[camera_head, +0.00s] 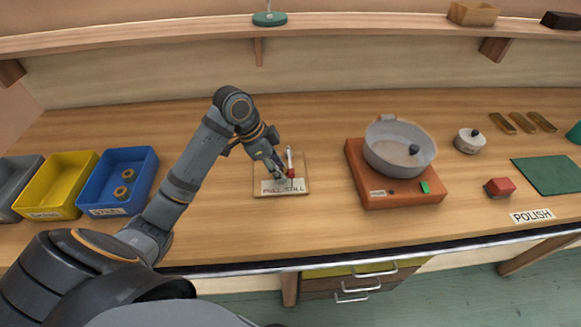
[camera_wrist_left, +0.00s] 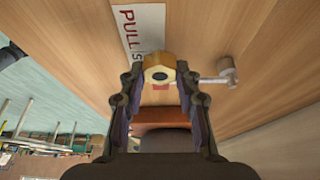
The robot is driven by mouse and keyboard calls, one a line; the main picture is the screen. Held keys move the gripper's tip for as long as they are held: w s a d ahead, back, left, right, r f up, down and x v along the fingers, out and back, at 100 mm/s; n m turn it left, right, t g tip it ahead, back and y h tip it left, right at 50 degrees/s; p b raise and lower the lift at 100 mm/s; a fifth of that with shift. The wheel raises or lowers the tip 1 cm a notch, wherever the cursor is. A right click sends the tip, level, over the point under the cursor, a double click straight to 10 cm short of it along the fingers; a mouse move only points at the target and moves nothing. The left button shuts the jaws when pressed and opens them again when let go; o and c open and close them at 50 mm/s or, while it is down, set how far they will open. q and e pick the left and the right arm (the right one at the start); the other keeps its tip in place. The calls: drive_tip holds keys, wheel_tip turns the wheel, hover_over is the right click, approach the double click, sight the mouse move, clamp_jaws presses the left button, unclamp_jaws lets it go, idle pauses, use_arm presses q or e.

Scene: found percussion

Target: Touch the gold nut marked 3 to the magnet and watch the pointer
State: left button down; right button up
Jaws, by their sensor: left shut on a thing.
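My left gripper (camera_head: 277,172) is low over the small test board (camera_head: 302,188), which bears a card (camera_head: 284,186) with PULL and STILL. In the left wrist view the gripper (camera_wrist_left: 160,82) is shut on a gold nut (camera_wrist_left: 158,61) with a dark hole. No number shows on it. A small red piece (camera_wrist_left: 161,87), perhaps the magnet's end, shows right by the nut; I cannot tell whether they touch. A pale rod, seemingly the pointer (camera_wrist_left: 212,81), runs to a grey post (camera_wrist_left: 228,69). In the head view the fingers hide the nut. My right gripper is out of view.
A blue bin (camera_head: 148,187) at left holds two gold nuts (camera_head: 121,192), beside a yellow bin (camera_head: 68,188) and a grey bin (camera_head: 15,168). At right stand a grey pan (camera_head: 385,163) on an orange block (camera_head: 358,173), and a red block (camera_head: 499,187). Bench between is clear.

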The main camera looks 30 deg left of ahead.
use_arm(q)
drive_tip(key=shift+s+a+p, duration=0.5)
drive_tip(key=shift+a+p, duration=0.2)
drive_tip(key=shift+a, duration=0.05)
drive_tip(key=shift+s+a+p, duration=0.45)
drive_tip(key=shift+a+p, duration=0.25)
drive_tip(key=shift+a, duration=0.05)
idle(0.9)
drive_tip(key=shift+s+a+r+p, duration=0.2)
drive_tip(key=shift+a+p, duration=0.2)
drive_tip(key=shift+p, duration=0.2)
drive_tip(key=shift+s+a+p, duration=0.5)
drive_tip(key=shift+a+p, duration=0.25)
drive_tip(key=shift+p, duration=0.15)
drive_tip(key=s+a+p, duration=0.1)
drive_tip(key=p, duration=0.2)
drive_tip(key=shift+a, duration=0.25)
drive_tip(key=shift+s+a+f, duration=0.1)
drive_tip(key=shift+a+f, duration=0.05)
drive_tip(key=shift+a, duration=0.1)
